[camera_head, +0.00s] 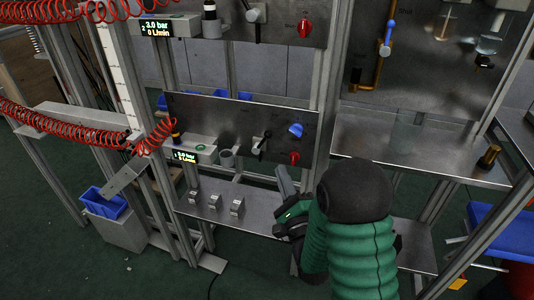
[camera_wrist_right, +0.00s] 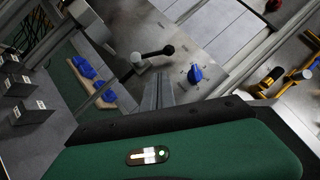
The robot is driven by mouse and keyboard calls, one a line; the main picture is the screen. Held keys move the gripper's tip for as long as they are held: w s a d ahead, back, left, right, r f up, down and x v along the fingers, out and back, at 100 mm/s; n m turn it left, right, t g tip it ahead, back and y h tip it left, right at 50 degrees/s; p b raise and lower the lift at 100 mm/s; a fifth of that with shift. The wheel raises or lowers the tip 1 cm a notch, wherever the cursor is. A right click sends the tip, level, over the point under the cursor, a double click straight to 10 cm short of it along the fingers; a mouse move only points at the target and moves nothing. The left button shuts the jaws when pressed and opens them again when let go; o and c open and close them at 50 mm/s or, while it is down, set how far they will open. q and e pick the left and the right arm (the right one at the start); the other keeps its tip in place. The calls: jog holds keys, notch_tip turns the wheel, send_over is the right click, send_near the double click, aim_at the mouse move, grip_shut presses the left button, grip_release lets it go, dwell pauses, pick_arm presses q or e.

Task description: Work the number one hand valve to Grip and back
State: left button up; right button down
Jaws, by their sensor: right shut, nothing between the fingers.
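A hand valve (camera_head: 259,145) with a black lever and ball end sits on the lower metal panel, beside the display marked 1. Its lever slants up to the right in the head view. In the right wrist view the hand valve (camera_wrist_right: 139,63) shows its lever pointing right, just beyond my fingertips. My right gripper (camera_head: 281,176) is below and right of the lever in the head view, apart from it. In the wrist view the right gripper (camera_wrist_right: 158,92) has its fingers together, with nothing between them. Lettering around the valve is too small to read. My left gripper is not in view.
A blue knob (camera_head: 296,130) and a red knob (camera_head: 294,158) sit right of the valve. A shelf (camera_head: 215,207) with small metal blocks lies below. A second panel (camera_head: 276,18) with a similar lever is above. A frame post (camera_head: 325,95) stands right of the lower panel.

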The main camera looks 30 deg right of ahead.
aim_at(263, 142)
jog(key=shift+r, duration=0.1)
jog(key=b+x, duration=0.1)
jog(key=x, duration=0.9)
jog(key=shift+y, duration=0.3)
jog(key=shift+a, duration=0.1)
jog(key=shift+r+n+p, duration=0.1)
jog(key=shift+n+p, duration=0.3)
jog(key=shift+p, duration=0.05)
